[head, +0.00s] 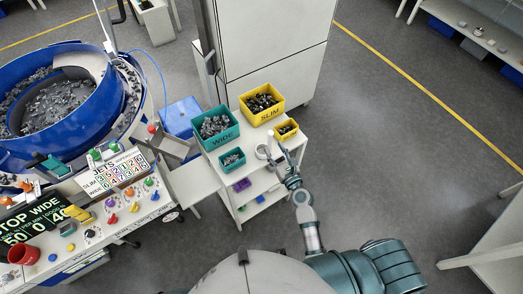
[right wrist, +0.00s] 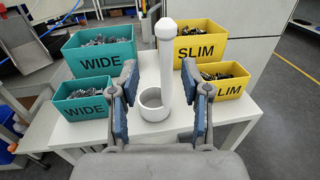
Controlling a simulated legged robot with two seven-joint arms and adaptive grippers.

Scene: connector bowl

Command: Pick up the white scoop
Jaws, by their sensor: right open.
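The white scoop (right wrist: 152,104) stands on the white cart top, its round cup down and its thick handle (right wrist: 166,62) upright with a rounded top. In the right wrist view the handle shows between the two blue-padded fingers of my right gripper (right wrist: 161,72), with gaps on both sides. I cannot tell how deep the handle lies between them. In the head view the scoop (head: 262,152) is partly beside my right gripper (head: 279,163), which reaches in over the cart's right edge, open and empty. My left gripper is not in view.
Teal WIDE bins (right wrist: 100,48) with dark parts stand left of the scoop, and yellow SLIM bins (right wrist: 226,42) stand right of it. A tall cabinet (head: 270,40) rises behind the cart (head: 240,204). A blue bowl feeder (head: 85,125) and control desk stand at left. Floor at right is clear.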

